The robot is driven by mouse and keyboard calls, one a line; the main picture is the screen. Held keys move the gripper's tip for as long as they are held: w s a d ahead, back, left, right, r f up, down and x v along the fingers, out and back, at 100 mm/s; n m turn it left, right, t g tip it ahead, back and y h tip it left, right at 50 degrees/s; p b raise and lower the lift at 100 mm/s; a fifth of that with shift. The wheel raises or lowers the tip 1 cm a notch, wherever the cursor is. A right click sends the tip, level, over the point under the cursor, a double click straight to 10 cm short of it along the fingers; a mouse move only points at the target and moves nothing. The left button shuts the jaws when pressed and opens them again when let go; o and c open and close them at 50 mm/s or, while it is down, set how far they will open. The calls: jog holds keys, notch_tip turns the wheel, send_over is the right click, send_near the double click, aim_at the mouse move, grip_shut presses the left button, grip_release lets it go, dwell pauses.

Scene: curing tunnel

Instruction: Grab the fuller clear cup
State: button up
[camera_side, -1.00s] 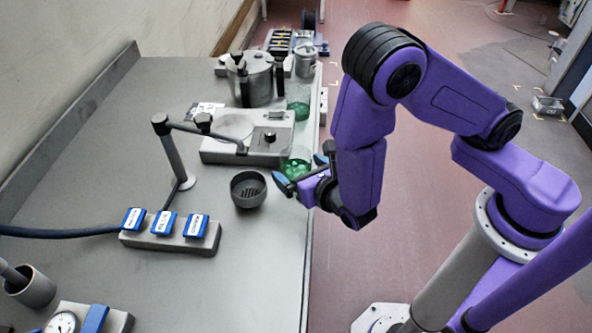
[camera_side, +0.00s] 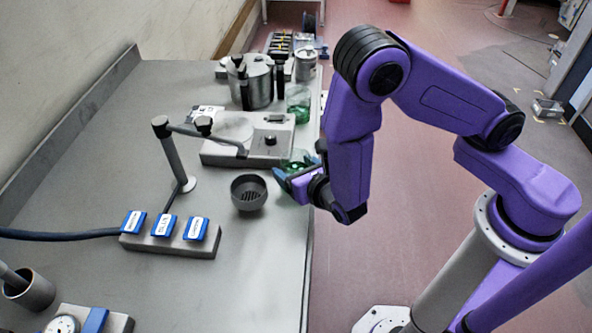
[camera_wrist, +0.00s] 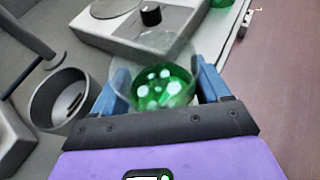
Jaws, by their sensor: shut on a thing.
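A clear cup with green contents (camera_wrist: 162,86) stands between the blue fingers of my gripper (camera_wrist: 163,80) in the wrist view. My gripper is shut on this cup, with one finger on each side. In the side view the held cup (camera_side: 299,160) is partly hidden by my gripper (camera_side: 293,178), near the table's right edge. A second clear cup with green contents (camera_side: 298,106) stands farther back, near the same edge; only a corner of it (camera_wrist: 220,3) shows at the top of the wrist view. I cannot tell the two fill levels apart exactly.
A grey scale-like device (camera_side: 247,150) stands just behind the held cup. A dark round bowl (camera_side: 248,193) is to its left. A metal pot (camera_side: 252,82) stands at the back. A block with blue switches (camera_side: 170,238) lies front left. The front right tabletop is clear.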

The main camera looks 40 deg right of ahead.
jog(key=shift+r, duration=0.15)
jog(key=shift+r, duration=1.3)
jog(key=s+d+r, duration=0.5)
jog(key=s+r, duration=0.5)
jog(key=s, duration=0.2)
jog(key=shift+s+d, duration=0.3)
jog(key=shift+d, duration=0.1)
